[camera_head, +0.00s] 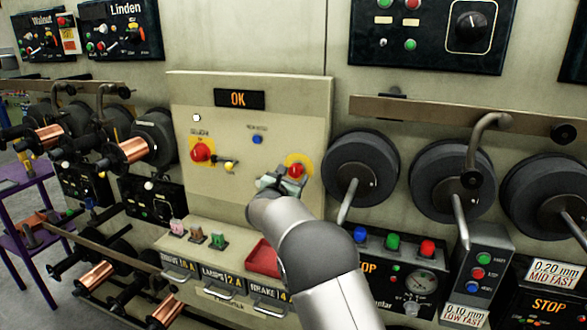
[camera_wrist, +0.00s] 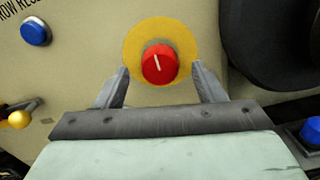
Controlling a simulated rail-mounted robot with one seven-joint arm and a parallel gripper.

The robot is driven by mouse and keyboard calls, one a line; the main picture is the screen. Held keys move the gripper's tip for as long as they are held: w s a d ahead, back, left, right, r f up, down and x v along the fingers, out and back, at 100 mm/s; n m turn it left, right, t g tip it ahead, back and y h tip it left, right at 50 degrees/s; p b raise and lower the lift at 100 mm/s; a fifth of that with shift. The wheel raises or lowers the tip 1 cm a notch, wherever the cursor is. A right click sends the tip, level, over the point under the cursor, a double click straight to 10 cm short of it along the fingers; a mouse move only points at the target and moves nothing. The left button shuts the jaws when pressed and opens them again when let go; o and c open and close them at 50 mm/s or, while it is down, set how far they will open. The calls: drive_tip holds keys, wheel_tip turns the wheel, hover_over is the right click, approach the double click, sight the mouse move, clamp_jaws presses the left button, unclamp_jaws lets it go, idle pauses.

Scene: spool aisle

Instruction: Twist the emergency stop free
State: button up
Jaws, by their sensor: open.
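The emergency stop is a red knob (camera_wrist: 159,64) with a white line on its face. It sits on a round yellow plate (camera_wrist: 133,38) on the beige panel. In the head view the red knob (camera_head: 296,171) is at the panel's right side, partly behind my gripper. My gripper (camera_wrist: 161,84) is open, with one finger on each side of the knob's lower part. The knob lies between and a little beyond the fingertips in the wrist view. I cannot tell whether either finger touches it.
The beige panel (camera_head: 225,105) bears an OK display (camera_head: 239,98), another red knob (camera_head: 202,151) on yellow, a brass-coloured lever (camera_head: 230,166) and a blue button (camera_head: 257,139). A dark spool (camera_head: 361,165) stands close on the right. A red tray (camera_head: 263,256) lies below.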

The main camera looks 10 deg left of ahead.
drive_tip(key=shift+x, duration=0.95)
drive_tip(key=c, duration=1)
